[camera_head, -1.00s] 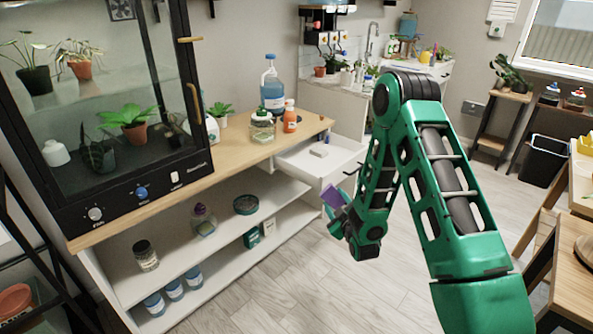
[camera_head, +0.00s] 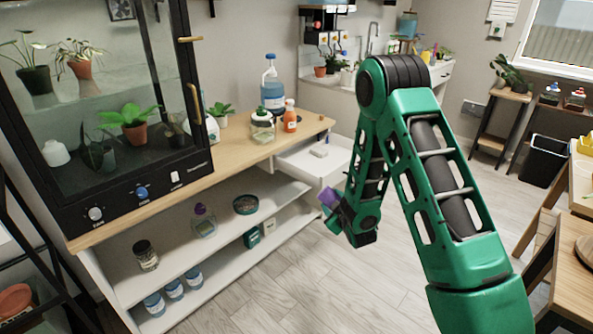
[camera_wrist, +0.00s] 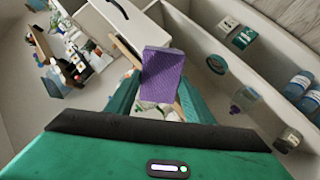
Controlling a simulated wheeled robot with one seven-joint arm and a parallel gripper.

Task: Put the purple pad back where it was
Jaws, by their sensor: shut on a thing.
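The purple pad (camera_head: 328,197) is held in my gripper (camera_head: 335,216), in the air in front of the shelf unit. In the wrist view the pad (camera_wrist: 163,73) rises between the two green fingers of my gripper (camera_wrist: 158,100), which are shut on it. An open white drawer (camera_head: 303,168) is beyond the pad in the head view. The drawer front (camera_wrist: 107,22) shows at upper left in the wrist view.
The wooden counter (camera_head: 235,150) carries a blue-liquid bottle (camera_head: 272,88), a jar (camera_head: 262,127) and an orange bottle (camera_head: 290,117). The floor (camera_head: 320,285) below my arm is clear.

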